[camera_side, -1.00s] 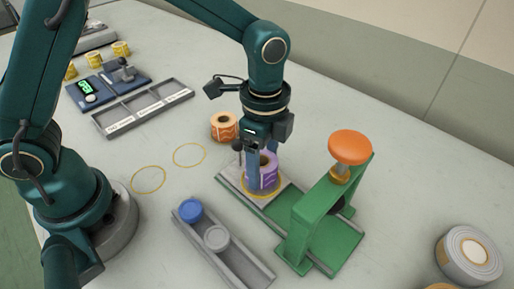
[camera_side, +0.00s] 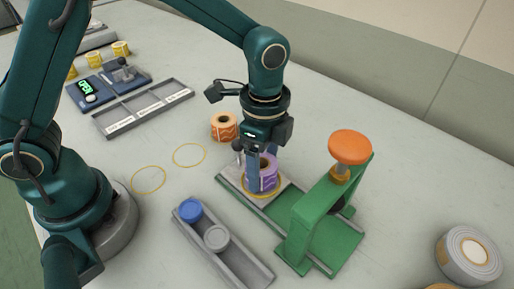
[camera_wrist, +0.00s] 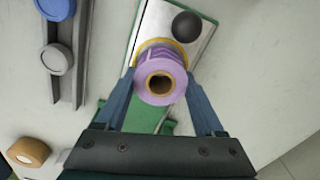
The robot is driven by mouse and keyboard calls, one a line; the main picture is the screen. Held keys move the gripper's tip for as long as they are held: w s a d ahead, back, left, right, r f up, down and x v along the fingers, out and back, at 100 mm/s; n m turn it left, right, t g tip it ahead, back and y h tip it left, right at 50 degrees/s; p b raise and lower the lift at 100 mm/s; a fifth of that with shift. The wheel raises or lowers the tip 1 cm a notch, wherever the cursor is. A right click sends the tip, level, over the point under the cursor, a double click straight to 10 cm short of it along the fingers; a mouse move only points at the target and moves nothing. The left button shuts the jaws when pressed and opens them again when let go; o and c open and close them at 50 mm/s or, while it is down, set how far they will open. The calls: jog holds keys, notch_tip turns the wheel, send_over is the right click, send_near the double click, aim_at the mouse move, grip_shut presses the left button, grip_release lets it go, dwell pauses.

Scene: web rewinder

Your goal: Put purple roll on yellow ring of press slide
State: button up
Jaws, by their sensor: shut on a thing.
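The purple roll (camera_side: 262,176) stands upright at the yellow ring (camera_side: 247,193) on the metal press slide (camera_side: 228,176). My gripper (camera_side: 262,182) points down with a finger on either side of the roll, shut on it. In the wrist view the purple roll (camera_wrist: 160,80) shows its brown core between the two fingers (camera_wrist: 162,102). Part of the yellow ring (camera_wrist: 150,43) shows beyond the roll there. I cannot tell whether the roll's underside touches the slide.
The green press (camera_side: 318,215) with its orange knob (camera_side: 350,147) stands just right of the roll. An orange roll (camera_side: 224,126) stands behind the slide. A grey rail (camera_side: 240,255) with blue and grey caps lies in front. Two empty yellow circles lie on the table at left.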

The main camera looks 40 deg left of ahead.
jog(key=shift+f, duration=0.35)
dwell(0.5)
jog(key=o, duration=1.1)
jog(key=shift+r, duration=3.75)
jog(key=s+a+r+n+t, duration=0.4)
jog(key=a+r+n, duration=0.1)
jog(key=a+r, duration=0.35)
jog(key=s+f+n, duration=0.1)
jog(key=s+n, duration=0.1)
jog(key=n, duration=0.1)
jog(key=s+a+f+n+t, duration=0.1)
jog(key=s+n, duration=0.2)
jog(key=s+a+f+n, duration=0.1)
jog(key=s+n, duration=0.1)
jog(key=n, duration=0.1)
jog(key=shift+s+a+n+t, duration=0.2)
jog(key=shift+n+t, duration=0.1)
jog(key=shift+n, duration=0.1)
